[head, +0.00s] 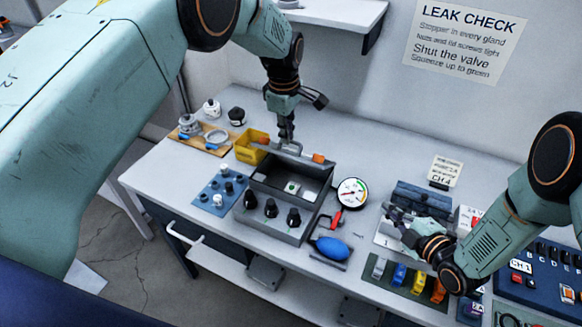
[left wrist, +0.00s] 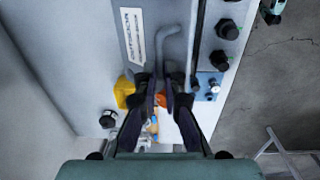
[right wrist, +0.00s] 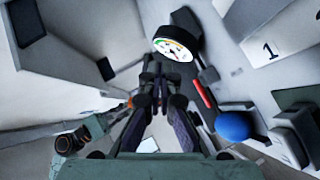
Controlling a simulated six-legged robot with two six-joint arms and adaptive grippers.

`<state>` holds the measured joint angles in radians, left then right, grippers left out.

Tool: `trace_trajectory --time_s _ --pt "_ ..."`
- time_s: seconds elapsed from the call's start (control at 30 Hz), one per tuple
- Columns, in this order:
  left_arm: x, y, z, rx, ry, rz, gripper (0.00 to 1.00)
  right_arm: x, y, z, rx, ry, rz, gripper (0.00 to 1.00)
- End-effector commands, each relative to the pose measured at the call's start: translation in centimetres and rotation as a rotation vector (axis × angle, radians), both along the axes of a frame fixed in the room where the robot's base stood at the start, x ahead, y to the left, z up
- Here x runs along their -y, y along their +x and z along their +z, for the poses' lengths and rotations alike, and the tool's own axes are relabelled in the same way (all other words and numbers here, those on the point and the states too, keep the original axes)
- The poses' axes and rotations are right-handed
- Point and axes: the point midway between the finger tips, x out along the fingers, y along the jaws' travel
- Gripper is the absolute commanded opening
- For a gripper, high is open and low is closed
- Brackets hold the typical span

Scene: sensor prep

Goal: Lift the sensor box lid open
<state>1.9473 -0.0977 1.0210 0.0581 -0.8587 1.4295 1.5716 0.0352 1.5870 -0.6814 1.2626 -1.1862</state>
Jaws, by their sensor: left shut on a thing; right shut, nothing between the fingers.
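The grey sensor box (head: 262,222) stands mid-bench with black glands on its front. Its lid (head: 290,160) is raised at the back, and the inside is visible with a small pale part in it. My left gripper (head: 287,138) is at the lid's upper edge, shut on the lid's bent bar handle (left wrist: 165,45), shown in the left wrist view beside a printed label. My right gripper (head: 396,214) is shut and empty at the right of the bench, apart from the box. Its closed fingers (right wrist: 160,85) also show in the right wrist view.
A gauge (head: 351,192), red-handled valve (head: 336,219) and blue bulb (head: 332,248) lie right of the box. A yellow bin (head: 250,147) and blue mat (head: 211,202) are on its left. A dark blue case (head: 420,196) is near my right gripper.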

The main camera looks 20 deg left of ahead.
Motion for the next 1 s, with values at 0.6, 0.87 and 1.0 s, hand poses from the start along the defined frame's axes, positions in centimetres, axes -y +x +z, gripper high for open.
trace_trajectory --time_s 0.6,0.87,1.0 --pt "0.3 0.1 -0.6 0.007 -0.003 -0.002 0.00 -14.7 0.4 2.7 1.123 -0.378 0.530 0.00" --pt "0.3 0.1 -0.6 0.006 -0.003 -0.001 0.00 -16.9 -0.6 3.4 1.317 -0.420 0.563 0.00" --pt "0.3 0.1 -0.6 0.006 -0.003 -0.001 0.00 -18.0 -0.3 3.7 1.329 -0.422 0.565 0.00"
